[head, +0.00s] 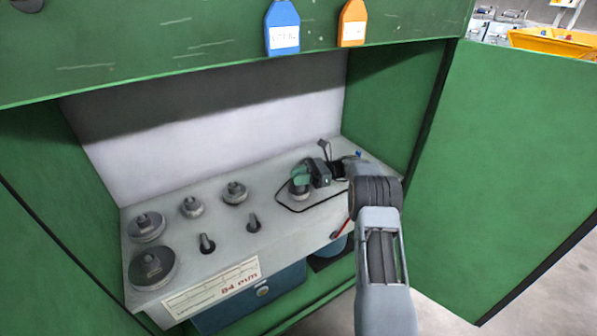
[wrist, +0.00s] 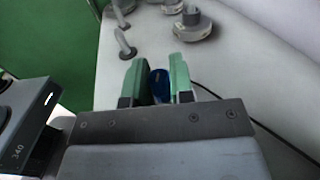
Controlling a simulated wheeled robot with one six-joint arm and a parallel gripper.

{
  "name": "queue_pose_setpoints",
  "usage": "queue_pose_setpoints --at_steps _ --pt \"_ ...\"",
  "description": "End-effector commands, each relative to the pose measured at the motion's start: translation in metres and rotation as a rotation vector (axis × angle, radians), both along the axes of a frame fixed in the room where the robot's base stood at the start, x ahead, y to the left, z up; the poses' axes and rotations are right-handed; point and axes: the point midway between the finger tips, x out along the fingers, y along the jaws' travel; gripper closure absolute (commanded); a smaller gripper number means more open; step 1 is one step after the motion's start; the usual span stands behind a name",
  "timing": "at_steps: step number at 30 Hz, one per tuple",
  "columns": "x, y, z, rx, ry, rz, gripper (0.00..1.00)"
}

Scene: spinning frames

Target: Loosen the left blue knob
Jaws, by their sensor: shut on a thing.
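My gripper (wrist: 159,82) has two upright green fingers in the wrist view. A blue knob (wrist: 158,88) stands between them, and the fingers are shut on it. In the head view my gripper (head: 308,176) reaches in from the right over the far right part of the grey shelf. A grey round base (head: 299,192) shows below the fingers there, and the held knob is hidden. A small blue spot (head: 358,154) shows behind my arm in the head view.
The shelf (head: 190,265) bears grey round knobs (head: 235,192), large discs (head: 152,265) and short pegs (head: 253,222). A dark cable (head: 283,204) loops beside my gripper. Green cabinet walls (head: 395,95) enclose it. Blue and orange tags (head: 283,28) hang above.

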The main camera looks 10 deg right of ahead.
Motion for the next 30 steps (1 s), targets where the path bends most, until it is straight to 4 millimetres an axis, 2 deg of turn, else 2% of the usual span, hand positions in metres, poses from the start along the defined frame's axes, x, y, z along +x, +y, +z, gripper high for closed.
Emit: queue_pose_setpoints --at_steps 9,23,24,30 --pt "-0.0002 0.0007 0.0003 0.001 0.002 0.077 1.00" --pt "-0.0004 0.0010 -0.0004 0.002 0.002 0.084 1.00" --pt "-0.0004 0.0010 -0.0004 0.002 0.002 0.084 0.74" --pt "-0.0001 0.0004 -0.0002 0.001 0.001 0.082 0.55"
